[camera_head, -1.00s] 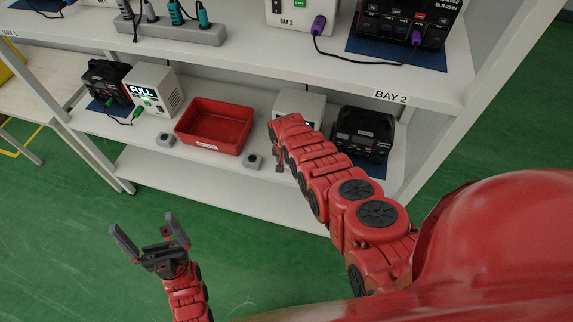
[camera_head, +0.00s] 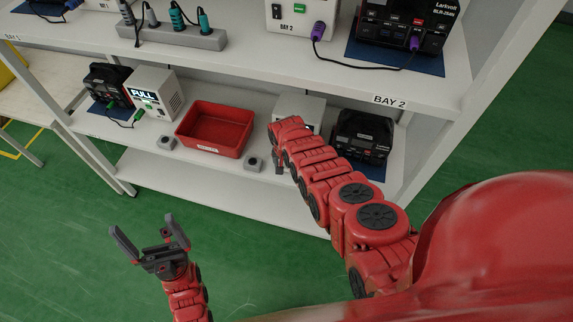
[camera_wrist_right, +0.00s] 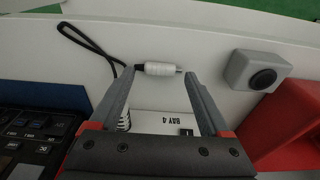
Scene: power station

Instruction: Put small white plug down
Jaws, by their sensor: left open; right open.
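The small white plug (camera_wrist_right: 160,69) shows in the right wrist view, lying on the light shelf with a dark cable (camera_wrist_right: 88,42) looping off its left end. My right gripper (camera_wrist_right: 158,75) is open, its two fingertips at either end of the plug. I cannot tell whether they touch it. In the head view my right arm hides the plug, and only a bit of the right gripper (camera_head: 279,161) shows at the lower shelf. My left gripper (camera_head: 143,228) is open and empty, over the green floor in front of the shelf.
A white BAY 4 box (camera_wrist_right: 160,122) stands below the plug in the wrist view. A black device (camera_wrist_right: 35,140) is at left. A grey block with a round black top (camera_wrist_right: 250,68) and a red bin (camera_head: 237,146) are beside. The upper shelf (camera_head: 391,99) overhangs.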

